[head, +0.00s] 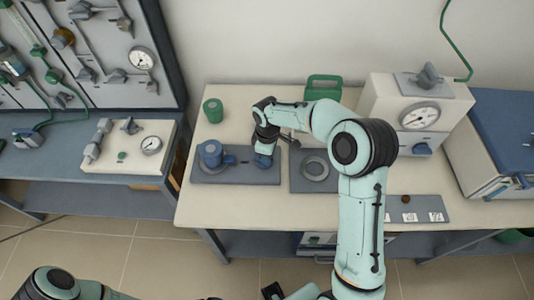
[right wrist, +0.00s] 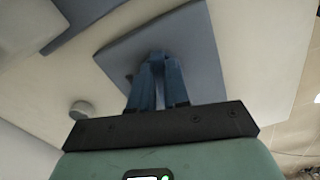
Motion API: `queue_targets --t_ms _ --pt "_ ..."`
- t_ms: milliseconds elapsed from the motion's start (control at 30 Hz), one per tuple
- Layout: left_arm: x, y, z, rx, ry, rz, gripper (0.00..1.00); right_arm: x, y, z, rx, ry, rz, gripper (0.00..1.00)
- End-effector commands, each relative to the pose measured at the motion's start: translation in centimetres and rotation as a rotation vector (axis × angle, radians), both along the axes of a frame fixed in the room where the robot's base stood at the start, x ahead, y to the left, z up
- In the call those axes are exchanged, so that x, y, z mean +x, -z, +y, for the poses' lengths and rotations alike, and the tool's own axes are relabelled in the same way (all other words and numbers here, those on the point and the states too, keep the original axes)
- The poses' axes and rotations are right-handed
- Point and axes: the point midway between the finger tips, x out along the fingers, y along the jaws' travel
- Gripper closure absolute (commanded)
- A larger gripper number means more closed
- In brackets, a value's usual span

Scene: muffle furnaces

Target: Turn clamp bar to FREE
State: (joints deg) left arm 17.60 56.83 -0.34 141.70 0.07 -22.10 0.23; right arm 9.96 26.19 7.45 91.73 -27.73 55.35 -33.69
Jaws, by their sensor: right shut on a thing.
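A grey-blue plate (head: 225,177) lies on the left part of the bench, with a blue round fixture (head: 210,153) at its left end. My right gripper (head: 263,160) reaches down over the plate's right part, pointing at the plate. In the right wrist view, its blue fingers (right wrist: 158,85) are shut on a small upright part (right wrist: 157,56) on the plate, which I take to be the clamp bar. The fingers hide most of that part, and I cannot read any FREE mark.
A second plate with a grey ring (head: 315,168) lies right of my gripper. A gauge box (head: 417,116) and a small labelled plate (head: 430,209) are at the right.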

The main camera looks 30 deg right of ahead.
Motion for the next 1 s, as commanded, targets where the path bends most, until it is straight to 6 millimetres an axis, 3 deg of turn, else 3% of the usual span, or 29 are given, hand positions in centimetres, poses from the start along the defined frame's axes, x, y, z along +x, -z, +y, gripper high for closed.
queue_targets --t_ms 400,1000 --pt "0.9 -1.5 0.0 0.001 0.000 -0.011 0.02 0.3 -0.2 -0.2 -0.001 -0.233 -0.003 1.00" --pt "1.1 -1.7 0.0 0.000 0.000 -0.012 0.02 0.4 -0.1 -0.3 -0.002 -0.285 -0.004 1.00"
